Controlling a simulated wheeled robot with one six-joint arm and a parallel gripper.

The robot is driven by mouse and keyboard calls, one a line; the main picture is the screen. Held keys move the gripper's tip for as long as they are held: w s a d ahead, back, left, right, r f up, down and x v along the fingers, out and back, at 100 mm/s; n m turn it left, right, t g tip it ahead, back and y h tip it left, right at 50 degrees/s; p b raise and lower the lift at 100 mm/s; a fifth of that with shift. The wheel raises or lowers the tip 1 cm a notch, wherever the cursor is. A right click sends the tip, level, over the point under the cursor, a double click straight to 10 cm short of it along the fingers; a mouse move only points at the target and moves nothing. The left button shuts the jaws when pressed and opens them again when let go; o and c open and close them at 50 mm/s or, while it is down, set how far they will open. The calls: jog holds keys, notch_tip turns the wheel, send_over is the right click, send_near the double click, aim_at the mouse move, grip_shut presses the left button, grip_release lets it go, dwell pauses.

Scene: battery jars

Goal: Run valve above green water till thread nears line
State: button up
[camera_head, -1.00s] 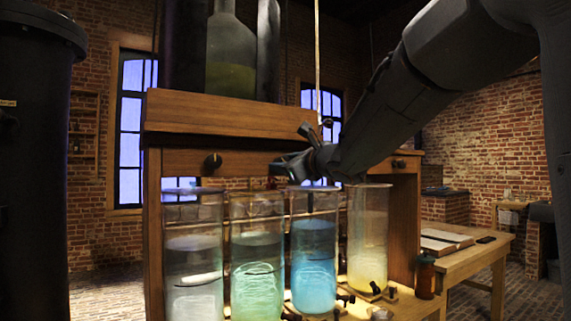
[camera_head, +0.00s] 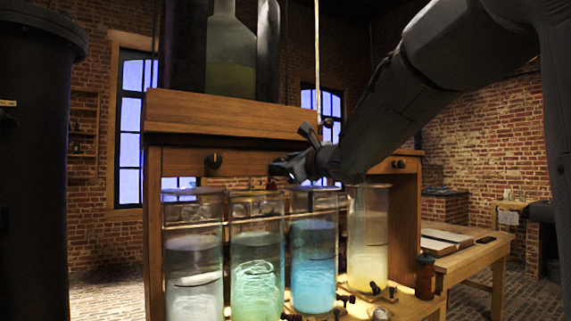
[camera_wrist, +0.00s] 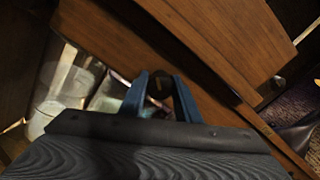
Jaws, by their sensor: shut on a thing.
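A tall glass jar of green water (camera_head: 257,285) stands second from the left in the head view, with pale curved strands showing in it. My gripper (camera_head: 284,168) is above and slightly right of this jar, under the front of the wooden cabinet. In the wrist view, my gripper's two blue fingers (camera_wrist: 160,95) are shut on a small dark thing, apparently the valve (camera_wrist: 158,84). Its shape is mostly hidden by the fingers. I cannot make out a marked line on the jar for certain.
A whitish jar (camera_head: 194,280) stands left of the green one, a blue jar (camera_head: 314,275) and a yellowish jar (camera_head: 367,245) to its right. Dark knobs (camera_head: 213,160) sit on the wooden cabinet (camera_head: 200,125). A brown bottle (camera_head: 425,278) is at the right.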

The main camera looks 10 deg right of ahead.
dwell(0.4)
jog(key=m+p, duration=0.1)
jog(key=m, duration=0.4)
jog(key=shift+m+p, duration=0.3)
jog(key=shift+p, duration=0.1)
jog(key=shift+m, duration=0.7)
jog(key=m+p, duration=0.2)
jog(key=m, duration=0.1)
jog(key=shift+m, duration=0.3)
jog(key=o, duration=1.2)
jog(key=v, duration=0.5)
